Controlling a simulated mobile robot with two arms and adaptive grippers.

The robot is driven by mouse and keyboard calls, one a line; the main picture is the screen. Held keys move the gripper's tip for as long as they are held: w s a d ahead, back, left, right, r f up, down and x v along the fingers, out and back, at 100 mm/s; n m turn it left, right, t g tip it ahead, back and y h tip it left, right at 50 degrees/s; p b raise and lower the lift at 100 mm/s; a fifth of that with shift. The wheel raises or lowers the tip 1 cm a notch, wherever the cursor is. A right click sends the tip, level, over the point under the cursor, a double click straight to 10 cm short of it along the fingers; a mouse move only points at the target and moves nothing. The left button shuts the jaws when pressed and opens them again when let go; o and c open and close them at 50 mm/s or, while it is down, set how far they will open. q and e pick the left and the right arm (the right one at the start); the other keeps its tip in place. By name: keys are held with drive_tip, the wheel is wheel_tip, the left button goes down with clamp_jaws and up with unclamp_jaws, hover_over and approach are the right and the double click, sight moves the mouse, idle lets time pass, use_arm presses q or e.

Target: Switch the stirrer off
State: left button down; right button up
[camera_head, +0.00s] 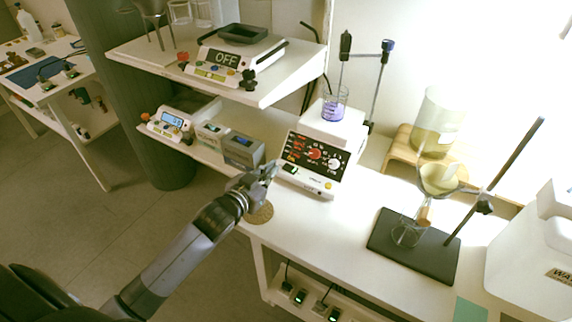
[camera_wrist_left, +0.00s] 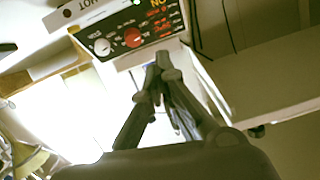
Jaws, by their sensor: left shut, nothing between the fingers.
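The stirrer (camera_head: 337,124) is a white unit with a black front panel (camera_head: 313,155) that bears red lit text, a red knob and white knobs. A small dark switch with a green mark (camera_head: 291,168) sits low on its front left. A beaker with purple liquid (camera_head: 334,106) stands on its top. My left gripper (camera_head: 270,170) is shut and empty, close to the front left corner of the stirrer; I cannot tell whether it touches. In the left wrist view the shut fingers (camera_wrist_left: 162,66) point at the front below the panel, near the red knob (camera_wrist_left: 132,38). My right gripper is not in view.
A grey box (camera_head: 243,151) stands left of the stirrer. A shelf above holds a device reading OFF (camera_head: 224,58). A round cork mat (camera_head: 260,212) lies at the table's front edge. On the right are a black stand base (camera_head: 413,246) and a funnel (camera_head: 438,179).

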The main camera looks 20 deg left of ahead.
use_arm(q)
hover_over(290, 168)
drive_tip(key=s, duration=0.2)
wheel_tip(290, 168, down, 2)
drive_tip(key=shift+f, duration=0.2)
wheel_tip(290, 168, down, 3)
drive_tip(key=shift+a+r, duration=0.1)
drive_tip(key=shift+a, duration=0.05)
drive_tip(key=shift+a+f, duration=0.1)
drive_tip(key=shift+f, duration=0.5)
